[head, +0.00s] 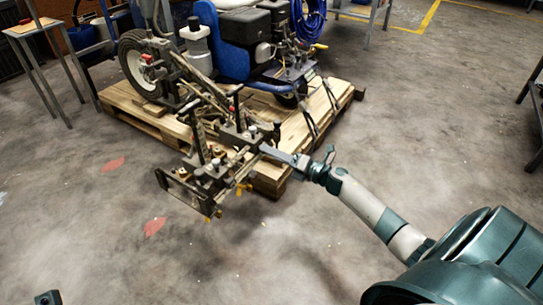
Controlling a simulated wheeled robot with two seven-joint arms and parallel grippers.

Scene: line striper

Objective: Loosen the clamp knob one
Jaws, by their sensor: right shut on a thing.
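The line striper (234,50) stands on a wooden pallet. Its front bracket assembly (205,178) juts out past the pallet's near edge, with dark upright handles and several small knobs, some yellow. My right gripper (266,150) reaches in from the right and is shut at the right side of this assembly, on what seems to be a clamp knob. The jaws cover most of the held part, so its shape is hidden. A small dark part (47,298) at the bottom left edge may be my left gripper; its jaws cannot be made out.
The wooden pallet (140,112) lies under the striper. A small table (35,27) stands at the back left. Metal frame legs (535,92) are at the right edge. The concrete floor in front is clear, with red patches (154,227).

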